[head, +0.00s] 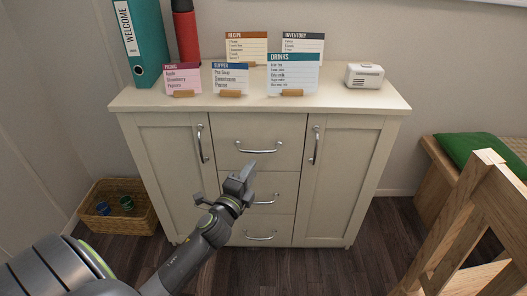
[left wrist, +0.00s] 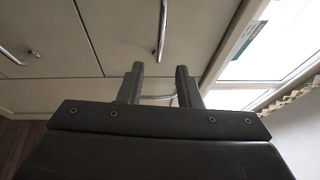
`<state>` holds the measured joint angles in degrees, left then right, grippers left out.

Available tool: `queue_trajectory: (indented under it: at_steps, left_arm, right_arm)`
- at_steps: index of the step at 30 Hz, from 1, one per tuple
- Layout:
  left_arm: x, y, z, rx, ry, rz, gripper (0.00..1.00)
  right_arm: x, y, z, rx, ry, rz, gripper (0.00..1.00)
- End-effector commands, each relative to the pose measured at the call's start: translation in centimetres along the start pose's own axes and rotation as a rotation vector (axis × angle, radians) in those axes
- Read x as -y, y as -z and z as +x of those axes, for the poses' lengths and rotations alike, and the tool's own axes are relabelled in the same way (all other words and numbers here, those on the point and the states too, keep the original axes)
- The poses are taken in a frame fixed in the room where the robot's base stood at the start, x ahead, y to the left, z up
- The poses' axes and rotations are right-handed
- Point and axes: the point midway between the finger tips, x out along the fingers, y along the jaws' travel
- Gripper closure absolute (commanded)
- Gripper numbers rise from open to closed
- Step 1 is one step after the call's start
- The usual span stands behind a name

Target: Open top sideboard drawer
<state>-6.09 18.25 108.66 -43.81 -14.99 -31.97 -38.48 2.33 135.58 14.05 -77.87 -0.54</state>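The cream sideboard (head: 350,160) has a column of three drawers between two doors. The top drawer (head: 285,130) is shut, and its curved metal handle (head: 257,151) is in plain view. My left gripper (head: 248,172) is in front of the drawers, just below and left of that handle in the picture, and does not visibly hold it. In the left wrist view its two fingers (left wrist: 158,75) stand apart, with cream panels beyond. A curved metal bar (left wrist: 158,98) shows low between them; I cannot tell which handle it is. My right gripper is in neither view.
Several label cards (head: 293,75), a teal binder (head: 146,45), a red bottle (head: 186,35) and a white box (head: 364,76) stand on top. A basket (head: 120,215) is on the floor at left. A wooden chair (head: 470,225) stands at right.

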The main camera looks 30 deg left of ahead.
Motion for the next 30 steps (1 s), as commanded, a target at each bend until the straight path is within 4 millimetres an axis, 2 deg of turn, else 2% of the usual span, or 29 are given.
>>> queue_trajectory:
  at_steps: [1,6,13,18,27,28,30]
  left_arm:
    - [0.2,0.0,1.2,0.000,0.003,0.001,0.69]
    - [0.0,0.0,4.5,0.000,0.001,0.000,0.69]
    - [-0.1,0.0,8.0,0.000,0.001,0.000,0.69]
    - [0.0,0.0,9.1,0.001,0.000,0.001,0.69]
    - [-0.1,0.0,9.3,0.000,-0.001,0.000,0.69]
    - [-0.1,0.0,9.3,0.000,-0.001,0.000,0.70]
    - [-0.1,0.0,9.3,0.000,-0.001,0.000,0.79]
  right_arm:
    - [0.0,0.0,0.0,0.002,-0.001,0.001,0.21]
    - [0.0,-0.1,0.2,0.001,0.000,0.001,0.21]
    - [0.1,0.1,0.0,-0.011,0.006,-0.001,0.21]
    - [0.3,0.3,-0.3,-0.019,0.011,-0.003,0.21]
    - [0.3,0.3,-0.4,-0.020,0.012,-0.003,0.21]
    - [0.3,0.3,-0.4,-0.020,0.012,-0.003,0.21]
    - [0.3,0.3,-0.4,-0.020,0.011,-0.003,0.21]
